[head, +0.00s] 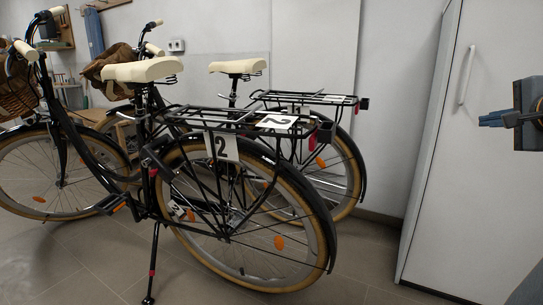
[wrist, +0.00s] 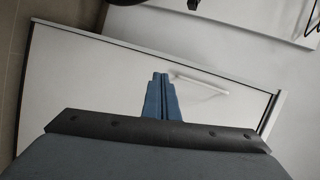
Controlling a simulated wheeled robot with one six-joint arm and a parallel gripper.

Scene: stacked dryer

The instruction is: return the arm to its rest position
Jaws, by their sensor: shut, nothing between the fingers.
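My gripper (head: 482,121) is at the right edge of the head view, in front of the tall white cabinet (head: 440,190). Its blue fingers point left and are shut with nothing between them. In the wrist view the shut fingers (wrist: 160,78) show at the middle, with the white cabinet door (wrist: 90,85) behind them. The cabinet's pale vertical handle (head: 467,75) is above and left of the fingers in the head view. The handle also shows in the wrist view (wrist: 203,84), just right of the fingers. Most of my arm is out of view.
Two black bicycles with cream seats stand at left and centre; the nearer bicycle (head: 222,147) carries a number 2 plate. A wall socket (head: 177,45) is on the pale wall. The tiled floor (head: 370,262) between the bicycles and the cabinet is clear.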

